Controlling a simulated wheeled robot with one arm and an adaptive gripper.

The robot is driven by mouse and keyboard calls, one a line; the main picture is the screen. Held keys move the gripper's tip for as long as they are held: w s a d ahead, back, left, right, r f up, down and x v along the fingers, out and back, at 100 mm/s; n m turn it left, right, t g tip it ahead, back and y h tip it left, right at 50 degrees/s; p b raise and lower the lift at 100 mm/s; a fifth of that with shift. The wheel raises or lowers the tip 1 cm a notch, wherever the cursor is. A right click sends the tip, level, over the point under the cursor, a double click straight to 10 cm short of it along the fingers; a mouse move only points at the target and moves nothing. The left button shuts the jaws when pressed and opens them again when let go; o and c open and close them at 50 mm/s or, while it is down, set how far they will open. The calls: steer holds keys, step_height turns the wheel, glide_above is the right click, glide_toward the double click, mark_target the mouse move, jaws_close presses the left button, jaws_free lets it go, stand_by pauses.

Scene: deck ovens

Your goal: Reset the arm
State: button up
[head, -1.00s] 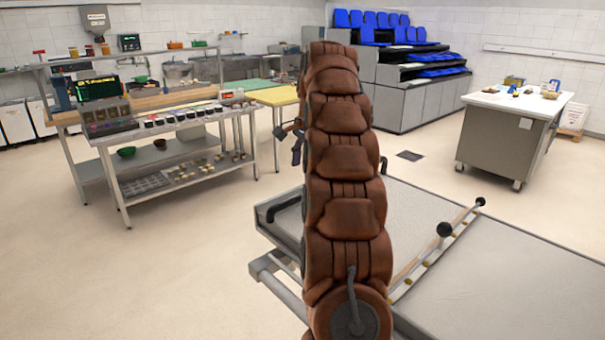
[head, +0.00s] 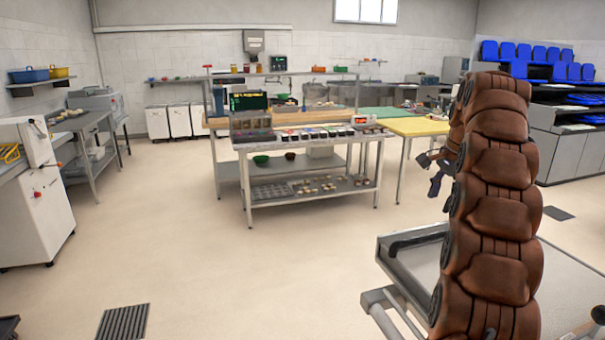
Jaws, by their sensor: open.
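My arm (head: 492,190), covered in brown padded segments, stands upright at the right of the head view. My gripper (head: 431,171) shows as two dark fingers poking out to the left of the arm, at about mid-height. The fingers are spread apart and nothing shows between them. The rest of the gripper is hidden behind the arm.
A grey flat-topped unit with a side rail (head: 385,300) lies close by, behind and left of my arm. A steel worktable (head: 300,195) with trays and bowls stands ahead, beside a yellow-topped table (head: 415,128). A white machine (head: 35,215) stands left. The middle floor is clear.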

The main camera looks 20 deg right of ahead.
steer(key=shift+a, duration=0.1)
steer(key=s+a+f+n+g, duration=0.1)
steer(key=s+a+n, duration=0.2)
steer(key=a, duration=0.5)
steer(key=s+a+f+n+y, duration=0.1)
steer(key=s+a+f+n, duration=0.15)
steer(key=a, duration=0.65)
steer(key=s+a+f+n+g, duration=0.1)
steer(key=s+a+n, duration=0.25)
steer(key=a, duration=0.45)
steer(key=s+a+f+n, duration=0.3)
steer(key=s+a+f, duration=0.1)
steer(key=s, duration=0.4)
steer(key=s+a+f+n+g, duration=0.1)
steer(key=s+a+f+n, duration=0.2)
steer(key=s, duration=0.5)
steer(key=s+a+f+n+g+h, duration=0.1)
steer(key=s+a+f+n, duration=0.2)
steer(key=s+a+f, duration=0.2)
steer(key=s+f, duration=0.1)
steer(key=s, duration=0.2)
steer(key=shift+s+f, duration=0.2)
steer(key=shift+a, duration=0.1)
steer(key=shift+c, duration=0.7)
